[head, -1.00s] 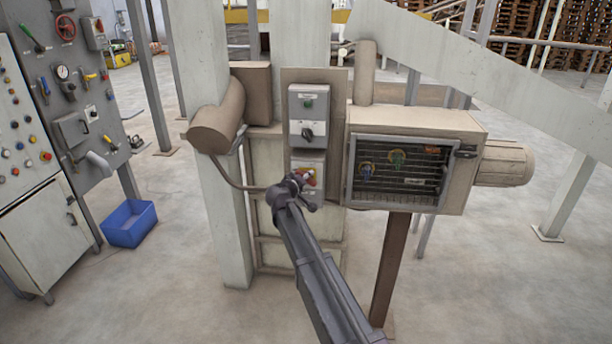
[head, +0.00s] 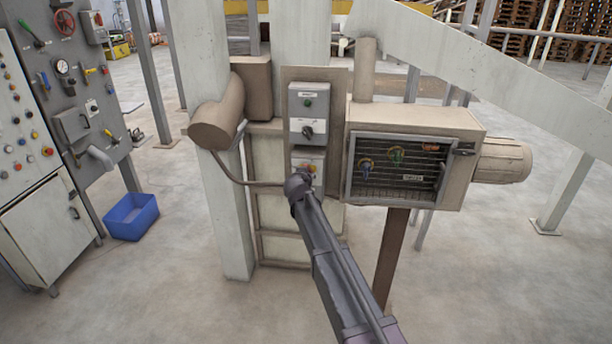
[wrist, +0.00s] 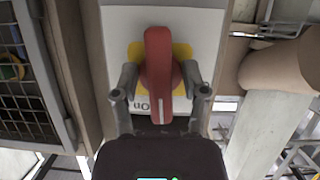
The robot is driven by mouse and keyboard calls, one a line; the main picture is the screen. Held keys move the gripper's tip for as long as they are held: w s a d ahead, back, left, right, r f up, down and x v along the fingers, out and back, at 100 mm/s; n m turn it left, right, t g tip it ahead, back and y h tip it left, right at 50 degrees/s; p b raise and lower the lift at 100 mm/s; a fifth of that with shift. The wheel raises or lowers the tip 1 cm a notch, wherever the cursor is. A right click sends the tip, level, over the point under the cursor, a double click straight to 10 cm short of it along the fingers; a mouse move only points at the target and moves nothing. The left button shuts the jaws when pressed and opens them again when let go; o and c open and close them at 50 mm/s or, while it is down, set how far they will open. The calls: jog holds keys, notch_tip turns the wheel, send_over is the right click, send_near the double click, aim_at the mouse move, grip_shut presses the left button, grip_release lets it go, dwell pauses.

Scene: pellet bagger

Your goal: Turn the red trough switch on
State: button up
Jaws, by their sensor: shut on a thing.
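The red trough switch (wrist: 160,68) is a long red handle on a yellow plate (wrist: 183,52), on a pale box front. In the wrist view the handle stands upright in the picture, its white mark at the lower end beside an upside-down "On" label (wrist: 145,106). My gripper (wrist: 160,77) has one finger on each side of the handle and is shut on it. In the head view my gripper (head: 299,184) is at the lower switch box (head: 317,160) and hides most of the switch.
A grey box (head: 309,112) with a green button and black knob is just above. A beige cabinet with a mesh front (head: 470,125) stands close on the right. A brown cylinder (head: 214,130) and bent pipe are on the left. A blue bin (head: 131,220) is on the floor.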

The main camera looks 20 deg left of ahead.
jog(key=shift+m, duration=0.4)
jog(key=o, duration=0.8)
jog(key=shift+c, duration=0.2)
